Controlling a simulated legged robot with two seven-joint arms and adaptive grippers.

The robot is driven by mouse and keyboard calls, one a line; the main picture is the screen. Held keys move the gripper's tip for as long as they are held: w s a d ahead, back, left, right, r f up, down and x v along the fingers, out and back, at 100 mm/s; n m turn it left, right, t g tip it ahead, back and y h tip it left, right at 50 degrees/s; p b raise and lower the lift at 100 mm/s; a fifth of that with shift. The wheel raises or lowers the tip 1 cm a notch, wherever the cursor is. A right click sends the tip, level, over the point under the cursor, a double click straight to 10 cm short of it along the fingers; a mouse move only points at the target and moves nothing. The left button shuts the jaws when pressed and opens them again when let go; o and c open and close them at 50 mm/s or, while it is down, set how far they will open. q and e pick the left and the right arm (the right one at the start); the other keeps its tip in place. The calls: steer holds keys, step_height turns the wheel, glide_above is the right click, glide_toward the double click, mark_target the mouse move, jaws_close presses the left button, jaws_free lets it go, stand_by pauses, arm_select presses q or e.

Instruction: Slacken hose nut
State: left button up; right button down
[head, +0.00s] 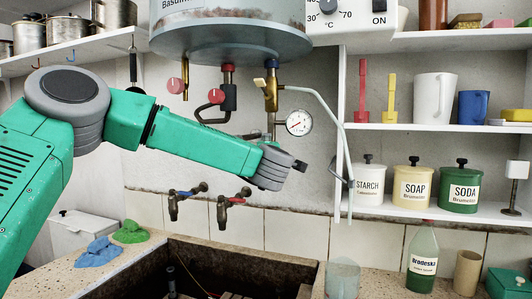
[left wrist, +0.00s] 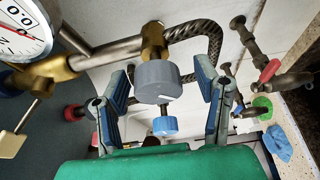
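My left gripper (head: 290,172) reaches in from the left in the head view, below the boiler's brass fitting (head: 271,90). In the left wrist view my left gripper (left wrist: 164,78) is open, its fingers standing apart on either side of a grey round nut (left wrist: 157,82). The nut carries a white mark and sits under a brass fitting (left wrist: 152,38). A braided hose (left wrist: 205,30) curves off beside it. A gap shows between the nut and each finger. The nut is hidden in the head view.
A pressure gauge (head: 299,122) and thin spout pipe (head: 325,115) are close to my gripper. The stone trough (head: 200,250) lies beneath. Shelves with a starch jar (head: 369,185) stand at right. A blue knob (left wrist: 165,126) shows between the fingers.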

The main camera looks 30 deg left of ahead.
arm_select(q)
steer(key=shift+s, duration=0.1)
steer(key=shift+s+d+r, duration=0.1)
steer(key=shift+s+d, duration=0.15)
steer(key=shift+d, duration=0.05)
steer(key=v, duration=1.1)
